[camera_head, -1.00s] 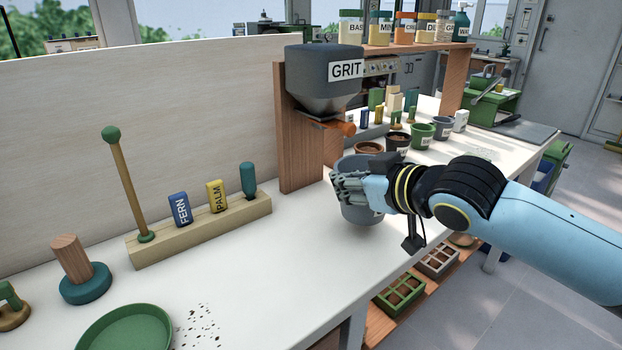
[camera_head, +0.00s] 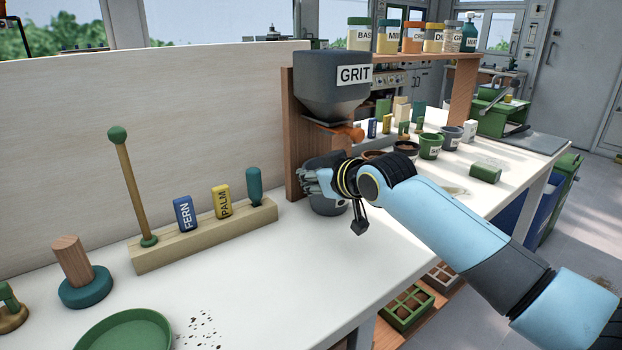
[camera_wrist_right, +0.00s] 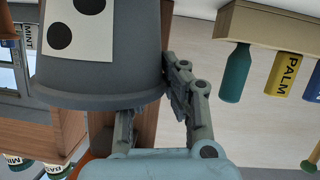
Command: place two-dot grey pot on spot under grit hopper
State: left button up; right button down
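The two-dot grey pot (camera_head: 326,207) is upright in front of the wooden stand of the grit hopper (camera_head: 325,100), just below its orange spout. My right gripper (camera_head: 316,180) is shut on the pot, with its fingers across the pot's side. In the right wrist view the pot (camera_wrist_right: 100,75) appears upside down, with its white two-dot label showing; the gripper's fingers (camera_wrist_right: 155,105) are at its rim. The spot under the hopper is hidden by the pot and hand. Whether the pot touches the table cannot be told. My left gripper is out of view.
A wooden rack (camera_head: 205,235) with FERN and PALM tags stands left of the hopper. A green saucer (camera_head: 122,335) and scattered grit lie at the front left. Other pots, including a green pot (camera_head: 431,147), stand behind my right arm. The white table between is clear.

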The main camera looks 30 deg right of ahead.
jog(key=c, duration=1.9)
grip_release()
jog(key=shift+c, duration=0.2)
jog(key=o, duration=0.5)
jog(key=shift+c, duration=0.2)
jog(key=shift+s+r, duration=0.15)
jog(key=shift+r, duration=0.05)
jog(key=p+v, duration=0.2)
jog(key=v, duration=0.9)
jog(key=shift+s, duration=0.35)
jog(key=shift+r, duration=0.1)
